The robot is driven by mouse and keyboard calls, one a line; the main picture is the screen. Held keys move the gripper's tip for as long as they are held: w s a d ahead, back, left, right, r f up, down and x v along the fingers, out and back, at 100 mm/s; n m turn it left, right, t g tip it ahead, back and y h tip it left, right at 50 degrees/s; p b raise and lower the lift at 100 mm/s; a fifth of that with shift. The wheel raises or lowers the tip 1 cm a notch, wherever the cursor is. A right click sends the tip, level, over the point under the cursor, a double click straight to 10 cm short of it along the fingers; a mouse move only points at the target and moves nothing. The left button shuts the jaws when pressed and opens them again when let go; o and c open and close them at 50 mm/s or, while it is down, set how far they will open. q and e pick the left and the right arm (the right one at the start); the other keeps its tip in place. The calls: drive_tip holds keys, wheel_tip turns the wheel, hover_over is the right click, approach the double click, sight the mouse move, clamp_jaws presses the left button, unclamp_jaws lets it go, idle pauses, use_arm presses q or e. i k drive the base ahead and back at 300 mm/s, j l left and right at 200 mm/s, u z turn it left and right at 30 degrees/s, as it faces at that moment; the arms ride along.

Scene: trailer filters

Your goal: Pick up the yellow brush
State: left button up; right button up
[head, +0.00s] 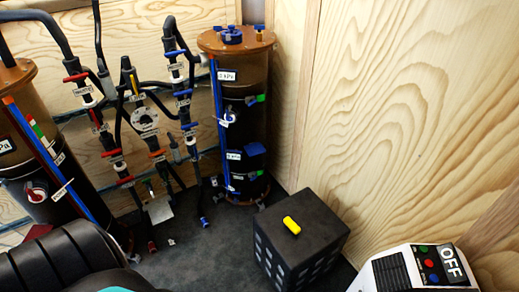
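A small yellow cylindrical object (292,225), which looks like the yellow brush, lies on its side on top of a black box (300,239). No bristles can be made out at this size. It lies near the middle of the box top, and nothing covers it. Neither of my grippers shows in the head view.
A tall filter cylinder (243,100) stands behind the box, and another cylinder (35,150) stands at the left. Pipes with coloured valves (150,110) run between them. A wooden wall (400,110) rises at right. A white unit marked OFF (400,268) is at lower right.

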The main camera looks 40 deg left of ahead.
sight(294, 228)
drive_tip(key=u, duration=0.75)
drive_tip(key=z, duration=1.5)
drive_tip(key=u, duration=1.5)
